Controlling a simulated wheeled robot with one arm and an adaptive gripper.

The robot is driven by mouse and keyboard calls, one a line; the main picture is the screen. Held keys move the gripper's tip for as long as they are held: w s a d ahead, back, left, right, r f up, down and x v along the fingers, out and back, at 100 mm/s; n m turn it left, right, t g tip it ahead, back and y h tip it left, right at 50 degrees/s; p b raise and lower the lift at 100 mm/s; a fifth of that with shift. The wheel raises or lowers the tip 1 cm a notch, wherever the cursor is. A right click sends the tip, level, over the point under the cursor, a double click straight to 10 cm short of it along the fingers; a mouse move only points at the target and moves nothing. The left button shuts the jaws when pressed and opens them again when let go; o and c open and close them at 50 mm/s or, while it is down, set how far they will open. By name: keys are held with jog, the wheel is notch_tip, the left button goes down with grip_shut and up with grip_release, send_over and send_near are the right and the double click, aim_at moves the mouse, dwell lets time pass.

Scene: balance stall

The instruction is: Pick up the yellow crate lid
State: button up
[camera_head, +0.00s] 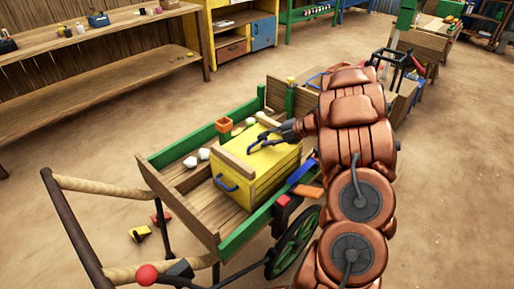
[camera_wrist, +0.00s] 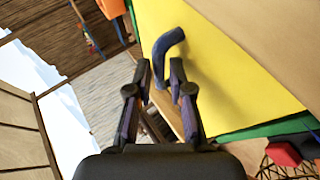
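The yellow crate (camera_head: 262,180) stands in a wooden cart, with a blue handle (camera_head: 227,186) on its near side. Its yellow lid (camera_head: 272,157) lies on top, between pale wooden strips. My gripper (camera_head: 257,141) is over the lid from the right, in front of its far part. In the wrist view, a dark blue bar handle (camera_wrist: 164,46) shows against the yellow lid (camera_wrist: 222,65). The fingers of my gripper (camera_wrist: 160,68) are apart, with the lower part of the handle in the gap between them. I cannot tell whether they touch it.
The cart's green rim (camera_head: 203,142) surrounds the crate. A green wheel (camera_head: 296,243) is at the cart's near side. A wooden bench (camera_head: 110,52) stands at the back left. Open sandy floor lies between.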

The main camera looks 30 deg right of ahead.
jog(key=shift+w+a+f, duration=0.2)
jog(key=shift+w+a, duration=0.05)
grip_shut()
dwell(0.4)
